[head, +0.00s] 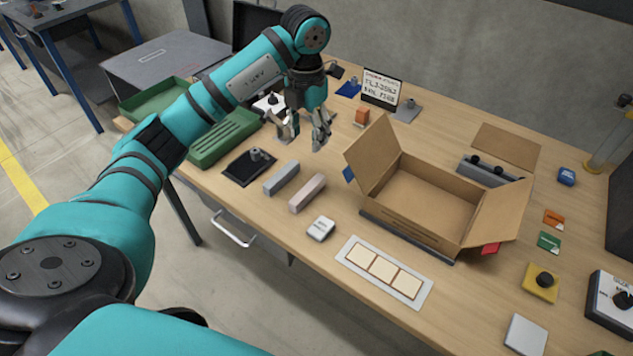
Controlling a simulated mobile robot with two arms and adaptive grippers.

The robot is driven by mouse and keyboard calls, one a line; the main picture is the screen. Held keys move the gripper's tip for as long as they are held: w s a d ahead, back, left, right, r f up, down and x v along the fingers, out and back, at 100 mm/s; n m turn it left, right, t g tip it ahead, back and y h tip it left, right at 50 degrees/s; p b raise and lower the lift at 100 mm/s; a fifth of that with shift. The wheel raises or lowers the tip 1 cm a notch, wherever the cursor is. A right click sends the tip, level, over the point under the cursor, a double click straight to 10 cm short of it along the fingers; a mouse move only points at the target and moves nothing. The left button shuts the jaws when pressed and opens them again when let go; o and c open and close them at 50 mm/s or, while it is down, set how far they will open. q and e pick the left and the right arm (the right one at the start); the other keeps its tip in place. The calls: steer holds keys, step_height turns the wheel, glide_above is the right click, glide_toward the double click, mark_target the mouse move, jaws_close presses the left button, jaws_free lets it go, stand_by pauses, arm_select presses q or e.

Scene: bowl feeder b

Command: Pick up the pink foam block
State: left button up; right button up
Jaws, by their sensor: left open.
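The pink foam block (307,193) is a pale pink long bar lying flat on the wooden table, left of the open cardboard box. A similar grey-blue bar (282,178) lies just to its left, with a narrow gap between them. My left gripper (303,143) is open and empty, above the table and behind both bars. Its fingers point down, and it is apart from the pink block. My right gripper is not in view.
The open cardboard box (432,205) has raised flaps close to the right of the pink block. A small white box (321,229) sits in front. A black plate (249,167) and green tray (222,137) lie left. A white three-panel card (384,272) lies nearer the front.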

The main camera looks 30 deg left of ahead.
arm_select(q)
steer(key=p, duration=0.1)
glide_above(307, 188)
step_height(307, 188, down, 7)
steer(key=shift+w+a+r, duration=0.1)
steer(key=shift+w, duration=0.05)
step_height(307, 188, down, 3)
steer(key=shift+w+f+p, duration=0.1)
steer(key=shift+p, duration=0.3)
steer(key=shift+f, duration=0.9)
steer(key=f, duration=0.1)
steer(key=f+p, duration=0.2)
steer(key=shift+s+d+f, duration=0.2)
steer(key=shift+s+f, duration=0.1)
steer(key=shift+s, duration=0.05)
steer(key=shift+f, duration=0.65)
steer(key=c, duration=1)
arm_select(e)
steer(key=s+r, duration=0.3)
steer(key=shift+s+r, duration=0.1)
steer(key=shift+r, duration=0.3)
